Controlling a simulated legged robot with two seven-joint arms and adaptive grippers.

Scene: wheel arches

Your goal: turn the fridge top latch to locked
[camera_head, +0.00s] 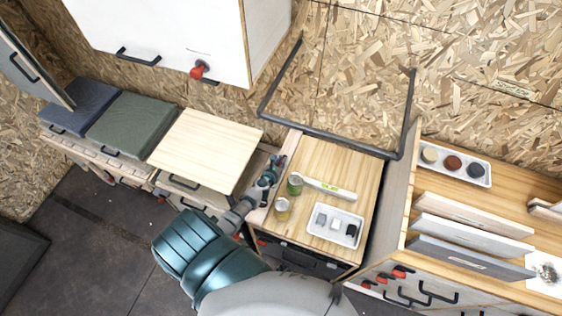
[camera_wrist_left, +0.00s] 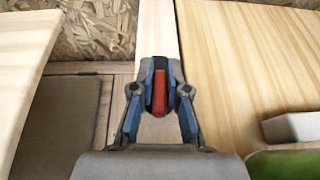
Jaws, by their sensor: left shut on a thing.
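My left gripper (camera_head: 270,172) is low over the narrow pale strip beside the left edge of the wood-topped unit (camera_head: 350,183). In the left wrist view my left gripper (camera_wrist_left: 160,72) has its two grey and blue fingers closed around a red tab (camera_wrist_left: 159,92), which looks like the latch. The tab lies between the fingers, roughly along their direction. In the head view the tab is hidden by the gripper. I cannot tell the latch's locked or unlocked position from these views. My right gripper is not in view.
Two small jars (camera_head: 295,184) and a white tray (camera_head: 314,229) stand on the wooden top close right of my left gripper. A pale raised panel (camera_head: 207,148) is at its left. A dark metal frame (camera_head: 335,139) runs behind. A white cabinet (camera_head: 165,35) hangs above left.

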